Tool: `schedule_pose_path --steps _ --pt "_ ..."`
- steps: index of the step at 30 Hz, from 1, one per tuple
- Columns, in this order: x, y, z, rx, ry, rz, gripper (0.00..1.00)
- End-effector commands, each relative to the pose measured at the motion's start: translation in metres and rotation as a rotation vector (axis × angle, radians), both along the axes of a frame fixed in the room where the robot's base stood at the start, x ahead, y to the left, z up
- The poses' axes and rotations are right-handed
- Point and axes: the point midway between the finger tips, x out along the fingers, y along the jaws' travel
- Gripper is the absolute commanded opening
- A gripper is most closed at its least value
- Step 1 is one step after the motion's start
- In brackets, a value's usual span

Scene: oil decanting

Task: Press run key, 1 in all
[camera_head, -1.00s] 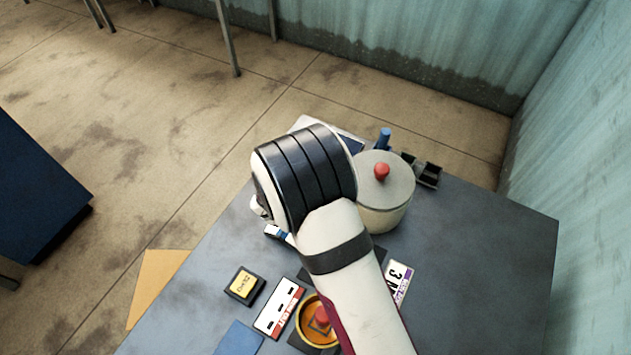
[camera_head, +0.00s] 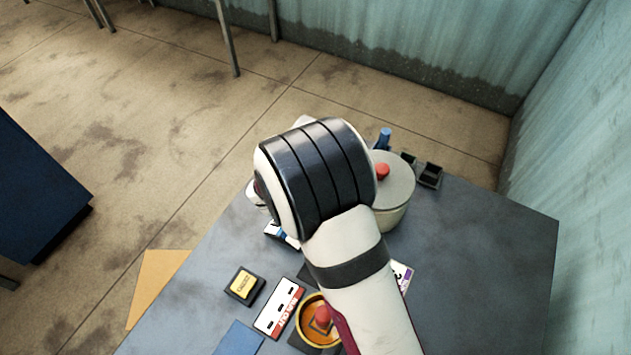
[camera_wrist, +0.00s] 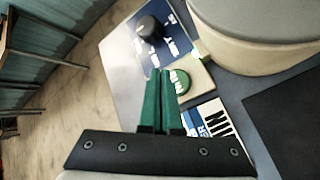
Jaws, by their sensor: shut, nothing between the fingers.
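A round green key (camera_wrist: 184,81) with pale lettering sits on a beige block in the wrist view, beside a blue panel; I take it for the run key, though the lettering is not clear. My gripper (camera_wrist: 161,72) has green fingers shut together and empty. The fingertips are just left of the key in the picture and overlap the block; I cannot tell whether they touch anything. In the head view my own arm hides the key and the fingers.
A blue panel (camera_wrist: 155,50) with a black knob (camera_wrist: 150,29) lies beyond the fingers. A lidded beige pot (camera_head: 398,190) with a red knob stands at right. An orange dish (camera_head: 310,316), a white label card (camera_head: 279,307) and a yellow-topped block (camera_head: 243,284) lie nearer. The table's right side is clear.

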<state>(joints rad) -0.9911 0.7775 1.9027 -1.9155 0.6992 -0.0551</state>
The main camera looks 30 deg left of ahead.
Motion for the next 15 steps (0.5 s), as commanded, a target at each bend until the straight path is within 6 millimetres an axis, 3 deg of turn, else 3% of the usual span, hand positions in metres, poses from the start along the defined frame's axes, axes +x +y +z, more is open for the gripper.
schedule_pose_path --steps 9,15 --pt "0.0 0.0 0.03 0.002 0.0 0.0 0.0" --pt "0.0 0.0 0.033 0.0 0.001 0.001 0.0"
